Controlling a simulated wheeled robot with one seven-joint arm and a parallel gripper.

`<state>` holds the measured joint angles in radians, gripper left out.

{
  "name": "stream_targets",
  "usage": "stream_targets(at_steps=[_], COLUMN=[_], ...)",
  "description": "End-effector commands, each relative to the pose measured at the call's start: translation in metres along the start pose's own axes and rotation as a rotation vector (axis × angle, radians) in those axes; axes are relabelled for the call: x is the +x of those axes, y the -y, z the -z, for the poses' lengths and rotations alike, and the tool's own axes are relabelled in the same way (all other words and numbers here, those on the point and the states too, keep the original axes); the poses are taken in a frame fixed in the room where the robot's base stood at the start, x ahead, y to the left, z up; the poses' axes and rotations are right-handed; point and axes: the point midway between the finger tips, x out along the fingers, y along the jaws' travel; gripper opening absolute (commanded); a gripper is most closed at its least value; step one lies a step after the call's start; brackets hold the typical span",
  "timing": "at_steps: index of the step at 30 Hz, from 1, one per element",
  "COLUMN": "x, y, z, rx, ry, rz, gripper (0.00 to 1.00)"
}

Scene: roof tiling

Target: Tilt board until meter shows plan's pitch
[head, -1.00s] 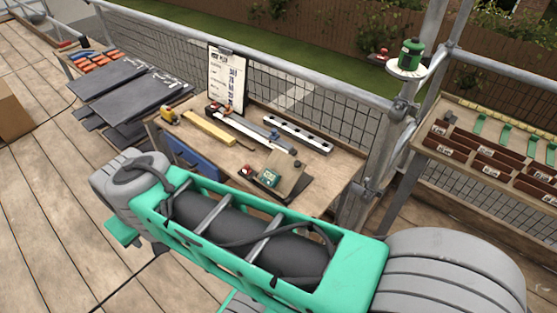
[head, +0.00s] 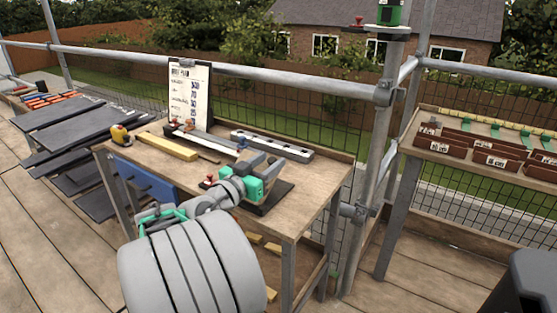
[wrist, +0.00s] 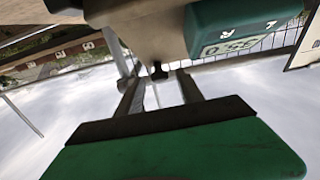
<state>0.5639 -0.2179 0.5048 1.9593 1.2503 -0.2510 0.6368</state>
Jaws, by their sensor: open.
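The tilting board (wrist: 150,28) fills the upper middle of the wrist view, with a small dark knob (wrist: 158,73) at its edge. The green angle meter (wrist: 240,28) sits on it; its display looks like 35.0 but is turned over and hard to read. My gripper (wrist: 160,82) is open, its two fingers on either side of the knob; contact cannot be told. In the head view my gripper (head: 272,163) is at the board's place above a dark base (head: 278,200), hiding most of the board. The plan (head: 188,98) stands on a clipboard behind; its figures are too small to read.
The workbench (head: 317,185) also holds a yellow bar (head: 167,148), a tape measure (head: 120,134) and a grey level (head: 272,145). A scaffold post (head: 372,150) stands close to its right.

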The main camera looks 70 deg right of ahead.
Motion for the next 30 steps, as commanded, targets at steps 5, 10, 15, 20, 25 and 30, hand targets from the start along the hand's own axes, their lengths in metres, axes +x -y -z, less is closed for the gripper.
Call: stream_targets(at_steps=[5,10,15,20,25,30], x=[0.035,0.049,0.049,0.049,0.049,0.049], y=[-0.001,0.0,0.001,0.001,0.001,0.001], z=[0.005,0.002,0.0,0.0,0.0,0.0], rx=[-0.003,-0.002,-0.001,-0.001,-0.001,-0.002], ry=[0.002,0.002,0.002,0.003,0.003,0.003], rz=[-0.004,0.0,0.002,0.002,0.002,0.002], gripper=[0.44,0.44,0.44,0.35,0.21,0.07])
